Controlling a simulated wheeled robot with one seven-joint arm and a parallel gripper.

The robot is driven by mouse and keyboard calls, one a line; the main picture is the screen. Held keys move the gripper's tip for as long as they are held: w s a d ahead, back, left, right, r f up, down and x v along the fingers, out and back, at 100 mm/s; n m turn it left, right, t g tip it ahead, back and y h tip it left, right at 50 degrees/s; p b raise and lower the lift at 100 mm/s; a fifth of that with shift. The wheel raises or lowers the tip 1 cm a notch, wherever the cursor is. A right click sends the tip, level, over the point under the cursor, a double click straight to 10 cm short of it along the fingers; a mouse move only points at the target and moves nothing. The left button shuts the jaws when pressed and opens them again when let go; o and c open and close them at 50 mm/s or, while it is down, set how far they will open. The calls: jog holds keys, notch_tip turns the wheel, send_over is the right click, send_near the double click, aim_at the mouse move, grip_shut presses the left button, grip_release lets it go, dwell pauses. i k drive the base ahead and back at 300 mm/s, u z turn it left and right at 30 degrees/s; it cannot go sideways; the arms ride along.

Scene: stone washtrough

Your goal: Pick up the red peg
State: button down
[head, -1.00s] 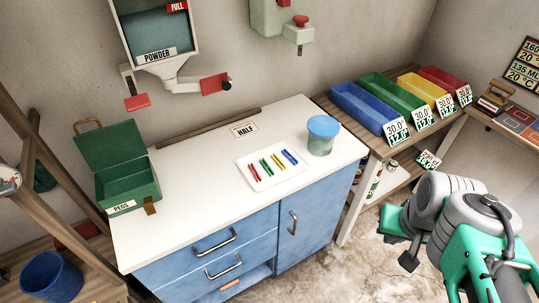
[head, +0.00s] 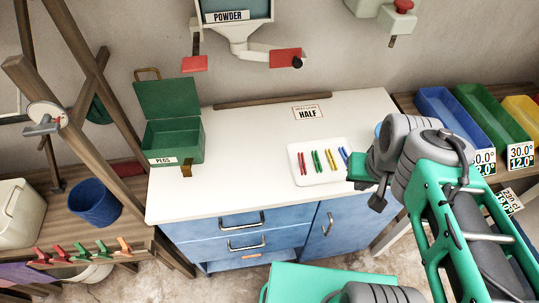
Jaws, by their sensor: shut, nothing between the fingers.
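A red peg (head: 302,161) lies on a white tray (head: 316,181) on the white countertop, at the left of a row with green (head: 316,160), yellow (head: 330,160) and blue pegs. The blue end of the row is close to my arm in the picture. My gripper (head: 364,185) is to the right of the tray, pointing left and down, shut and empty. It is apart from the red peg. My wrist hides part of the counter's right side and most of the blue-lidded jar.
An open green box (head: 175,141) labelled PEGS stands at the counter's left. Red, green and orange pegs (head: 72,252) sit on a wooden rail at lower left. A dispenser with red levers (head: 286,57) hangs above. Coloured bins (head: 485,110) stand right. The counter's front left is clear.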

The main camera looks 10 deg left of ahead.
aim_at(301, 164)
jog(key=u, duration=0.35)
jog(key=i, duration=0.3)
jog(key=u, duration=0.25)
jog(key=k, duration=0.55)
jog(key=u, duration=2.35)
jog(key=k, duration=0.7)
jog(key=u, duration=0.35)
